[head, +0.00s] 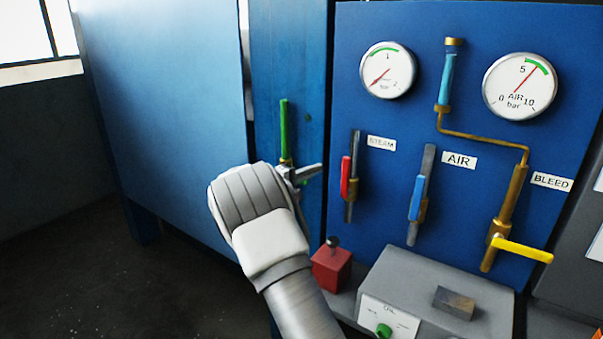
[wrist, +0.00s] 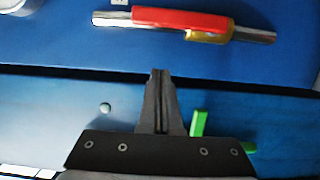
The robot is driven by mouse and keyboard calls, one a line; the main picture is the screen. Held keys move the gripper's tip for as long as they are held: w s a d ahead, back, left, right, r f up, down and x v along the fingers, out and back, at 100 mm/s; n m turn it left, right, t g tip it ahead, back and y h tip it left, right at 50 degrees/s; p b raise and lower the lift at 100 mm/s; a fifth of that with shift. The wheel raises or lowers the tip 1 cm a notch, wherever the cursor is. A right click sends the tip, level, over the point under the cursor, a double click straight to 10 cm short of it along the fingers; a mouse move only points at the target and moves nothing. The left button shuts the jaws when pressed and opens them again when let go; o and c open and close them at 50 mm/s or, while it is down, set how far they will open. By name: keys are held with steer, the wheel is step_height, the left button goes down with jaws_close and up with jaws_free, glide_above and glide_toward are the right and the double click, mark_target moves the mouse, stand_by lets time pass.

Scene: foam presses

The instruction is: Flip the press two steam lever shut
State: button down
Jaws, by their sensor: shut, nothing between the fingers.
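The red steam lever (head: 345,178) sits on its short metal pipe on the blue panel, below and left of the STEAM label (head: 381,143). It lies roughly along the pipe. In the wrist view the red lever (wrist: 182,20) runs across the top, over a brass body. No press number is readable. My gripper (head: 312,171) is shut and empty, left of the red lever and apart from it, in front of the blue post. In the wrist view my gripper's fingertips (wrist: 160,73) are together, below the lever.
A green handle (head: 284,130) is on the post close behind my gripper. The blue AIR lever (head: 417,197) and yellow BLEED lever (head: 524,250) are to the right. A red box with a knob (head: 331,268) and grey control box (head: 400,280) stand below.

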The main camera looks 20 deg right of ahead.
mark_target(345, 178)
steer(key=shift+s+d+p, duration=0.2)
steer(key=shift+s+d, duration=0.2)
steer(key=shift+d, duration=0.35)
steer(key=shift+s+d+p, duration=0.15)
steer(key=shift+s+d, duration=0.2)
steer(key=shift+d, duration=0.4)
steer(key=shift+s+d+p, duration=0.2)
steer(key=shift+s+d, duration=0.2)
steer(key=shift+d, duration=0.35)
steer(key=shift+d+f+b, duration=0.1)
steer(key=shift+b, duration=0.55)
